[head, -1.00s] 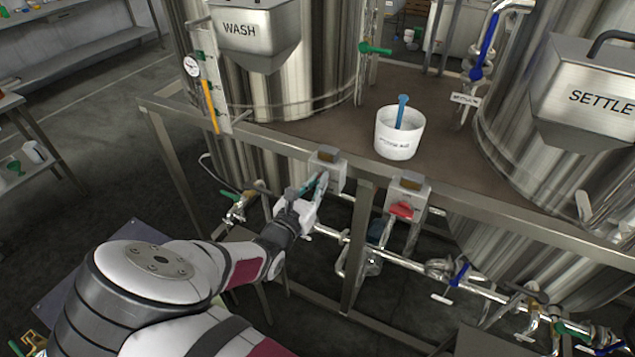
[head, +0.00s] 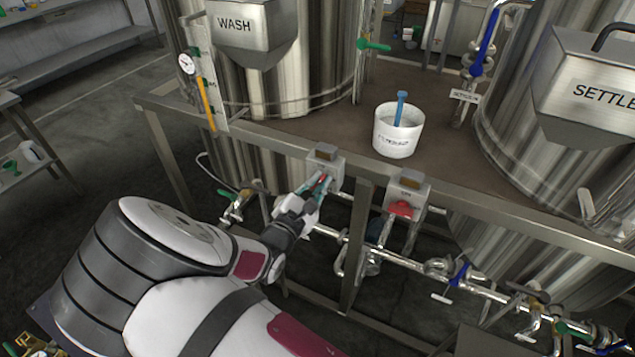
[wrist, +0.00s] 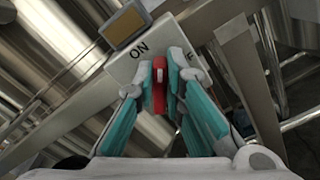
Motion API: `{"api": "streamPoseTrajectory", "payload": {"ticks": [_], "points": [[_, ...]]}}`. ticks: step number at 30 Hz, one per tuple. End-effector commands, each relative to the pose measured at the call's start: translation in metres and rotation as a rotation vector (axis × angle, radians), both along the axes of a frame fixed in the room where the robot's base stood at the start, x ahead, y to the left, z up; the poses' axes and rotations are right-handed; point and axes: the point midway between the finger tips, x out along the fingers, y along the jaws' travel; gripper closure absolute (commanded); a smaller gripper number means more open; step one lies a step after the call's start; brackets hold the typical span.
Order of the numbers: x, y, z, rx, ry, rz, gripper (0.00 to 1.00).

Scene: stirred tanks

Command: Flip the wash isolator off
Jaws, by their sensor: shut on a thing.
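The wash isolator is a light grey box (head: 337,172) on the frame rail below the WASH tank; it also fills the upper middle of the wrist view (wrist: 127,64). "ON" is printed on its face left of the red handle (wrist: 159,92), and part of another label, ending in "F", shows to the right. My gripper (wrist: 160,80) is shut on the red handle, with one teal finger on each side. In the head view my gripper (head: 322,187) is at the front of the box, and the handle is mostly hidden by the fingers.
A second isolator box (head: 408,192) with a red handle is on the rail to the right. A white bucket (head: 398,133) with a blue tool stands on the deck above. Pipes and valves (head: 462,275) run below the rail. The WASH tank (head: 310,60) stands behind.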

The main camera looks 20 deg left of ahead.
Motion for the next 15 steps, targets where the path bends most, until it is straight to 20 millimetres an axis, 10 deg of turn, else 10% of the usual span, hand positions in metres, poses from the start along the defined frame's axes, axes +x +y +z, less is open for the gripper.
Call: {"api": "streamPoseTrajectory", "payload": {"ticks": [15], "points": [[0.0008, -0.0041, -0.0079, 0.491, -0.036, 0.0, 1.0]]}}
